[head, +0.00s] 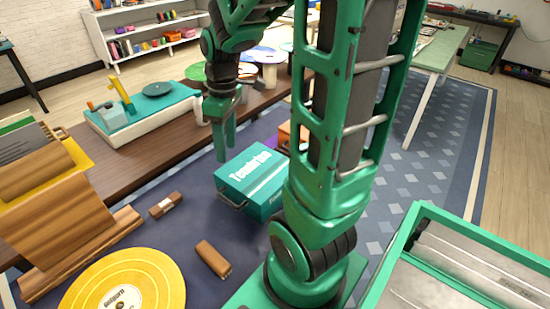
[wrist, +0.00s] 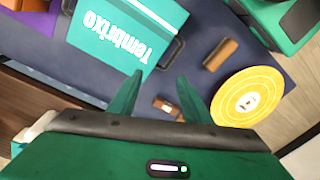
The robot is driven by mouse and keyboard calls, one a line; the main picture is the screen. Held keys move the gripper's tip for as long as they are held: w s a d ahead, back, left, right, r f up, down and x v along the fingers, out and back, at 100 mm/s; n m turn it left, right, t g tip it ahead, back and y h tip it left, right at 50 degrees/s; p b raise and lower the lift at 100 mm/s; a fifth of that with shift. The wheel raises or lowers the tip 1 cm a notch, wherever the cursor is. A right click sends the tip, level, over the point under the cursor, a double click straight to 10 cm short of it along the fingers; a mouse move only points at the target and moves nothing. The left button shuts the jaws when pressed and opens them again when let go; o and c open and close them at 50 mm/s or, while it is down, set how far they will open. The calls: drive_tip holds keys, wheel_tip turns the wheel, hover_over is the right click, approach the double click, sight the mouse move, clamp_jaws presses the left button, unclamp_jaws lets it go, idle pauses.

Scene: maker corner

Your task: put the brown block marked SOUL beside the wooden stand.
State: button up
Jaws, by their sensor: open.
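Two small brown blocks lie on the blue rug. The other (head: 213,260) shows no label and is also in the wrist view (wrist: 220,54). I cannot read SOUL on either. A ribbed wooden stand (head: 70,240) is at the left in the head view, left of the labelled block. My gripper (head: 221,150) is open and empty above the rug, near a teal box; its fingers also show in the wrist view (wrist: 160,76).
The teal box (head: 252,180) lettered Tembrixo sits right of the blocks. A yellow record disc (head: 125,285) lies at the front left. A brown bench (head: 140,150) with a teal turntable (head: 145,105) runs behind. Bare rug lies between the blocks and the box.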

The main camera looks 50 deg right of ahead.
drive_tip(key=s+d+r+m, duration=0.1)
drive_tip(key=s+r+m, duration=0.1)
drive_tip(key=s+m, duration=0.9)
drive_tip(key=s, duration=0.5)
drive_tip(key=shift+d+r+h, duration=0.25)
drive_tip(key=shift+d+h, duration=0.15)
drive_tip(key=shift+w+f, duration=0.25)
drive_tip(key=shift+w, duration=0.35)
